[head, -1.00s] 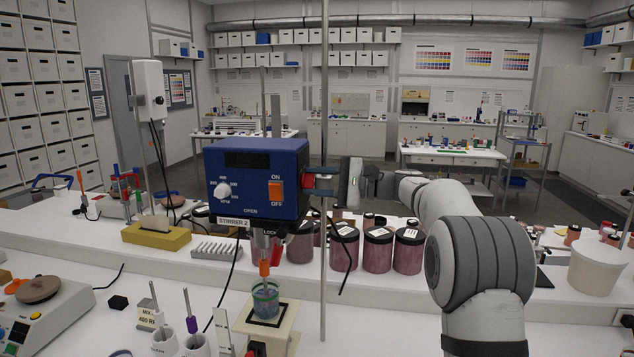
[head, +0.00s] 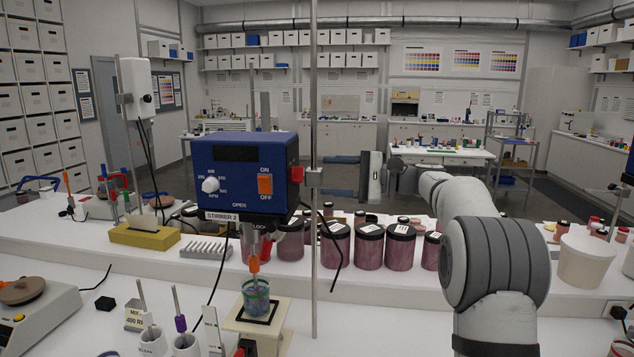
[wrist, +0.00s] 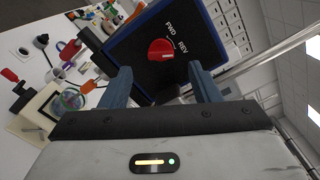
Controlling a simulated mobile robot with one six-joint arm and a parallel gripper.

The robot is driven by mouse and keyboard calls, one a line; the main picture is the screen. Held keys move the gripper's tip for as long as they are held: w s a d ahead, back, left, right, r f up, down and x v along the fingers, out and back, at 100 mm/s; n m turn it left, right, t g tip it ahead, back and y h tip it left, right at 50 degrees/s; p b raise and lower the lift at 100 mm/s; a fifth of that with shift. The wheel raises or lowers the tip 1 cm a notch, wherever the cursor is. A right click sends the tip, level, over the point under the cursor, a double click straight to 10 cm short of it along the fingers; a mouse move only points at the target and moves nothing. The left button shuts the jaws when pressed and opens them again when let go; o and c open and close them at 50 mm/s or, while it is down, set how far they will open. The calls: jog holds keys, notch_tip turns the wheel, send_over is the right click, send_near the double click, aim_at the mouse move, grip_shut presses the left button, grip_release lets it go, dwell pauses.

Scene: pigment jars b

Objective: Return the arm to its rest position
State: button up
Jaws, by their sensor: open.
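My gripper (head: 328,176) is open and empty, its two blue fingers pointing left toward the blue stirrer (head: 225,178). It hangs to the right of the stirrer's red knob (head: 297,174), with a visible gap. In the wrist view the gripper (wrist: 160,82) has its fingers apart. The red knob (wrist: 161,50), marked FWD and REV, shows beyond and between them, touching neither. My arm reaches in from the right side of the head view.
A thin vertical rod (head: 314,260) stands between the stirrer and my gripper. A beaker (head: 256,298) sits under the stirrer. Dark-lidded pigment jars (head: 369,247) line the shelf below my gripper. A white tub (head: 586,260) stands right of my arm. Open air surrounds the gripper's right side.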

jog(key=shift+s+d, duration=0.1)
jog(key=shift+d, duration=0.45)
